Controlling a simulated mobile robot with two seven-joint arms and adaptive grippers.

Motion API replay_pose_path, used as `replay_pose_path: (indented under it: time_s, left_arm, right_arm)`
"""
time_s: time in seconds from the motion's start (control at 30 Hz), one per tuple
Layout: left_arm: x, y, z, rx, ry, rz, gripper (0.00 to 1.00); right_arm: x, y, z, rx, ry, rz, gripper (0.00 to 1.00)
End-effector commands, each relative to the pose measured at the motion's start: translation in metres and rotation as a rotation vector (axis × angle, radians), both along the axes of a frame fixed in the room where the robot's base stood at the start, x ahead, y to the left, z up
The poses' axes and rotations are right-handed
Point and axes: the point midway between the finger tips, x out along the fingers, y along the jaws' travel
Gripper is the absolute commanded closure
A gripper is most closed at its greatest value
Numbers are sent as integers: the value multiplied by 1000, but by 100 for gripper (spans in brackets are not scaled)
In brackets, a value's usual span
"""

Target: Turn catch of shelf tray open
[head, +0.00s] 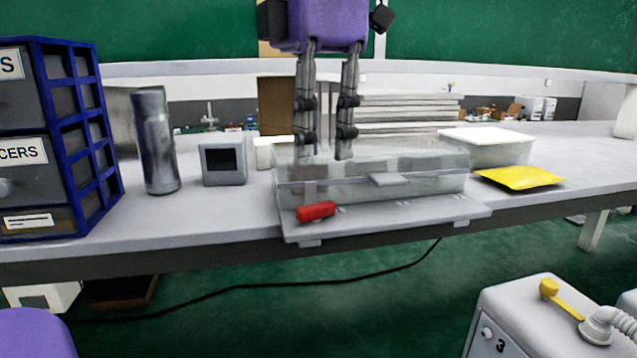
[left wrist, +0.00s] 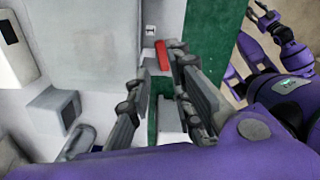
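The red catch (head: 316,211) lies at the front left of the pale shelf tray (head: 420,210), which juts out past the bench's front edge. In the head view its bar runs roughly along the tray's front edge, slightly tilted. It also shows in the left wrist view (left wrist: 162,53), beyond and between the fingertips. My left gripper (head: 325,155) points down over the clear box, behind and above the catch. Its fingers are apart with nothing between them. A purple arm with dark gripper parts (left wrist: 263,14) shows at the left wrist view's upper right; its finger opening is unclear.
A clear lidded box (head: 435,187) stands on the tray. To the left are a grey device (head: 224,162), a metal cylinder (head: 157,145) and a blue-framed drawer cabinet (head: 75,110). A yellow packet (head: 520,178) lies to the right. The space before the tray is free.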

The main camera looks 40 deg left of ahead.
Motion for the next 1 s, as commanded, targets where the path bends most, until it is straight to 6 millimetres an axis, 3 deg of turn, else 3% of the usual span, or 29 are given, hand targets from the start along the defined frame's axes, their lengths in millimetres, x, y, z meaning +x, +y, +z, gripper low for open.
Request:
replay_pose_path:
  time_s: [0.43,0.83,1.0]
  left_arm:
    - [-1,1,-64,0,3,0,80]
    - [-1,0,-75,-1,1,1,80]
    - [0,0,-75,-1,1,1,100]
  right_arm:
    - [2,0,5,1,-6,-1,60]
    - [3,0,6,1,-8,-1,60]
    - [3,0,6,1,-8,-1,60]
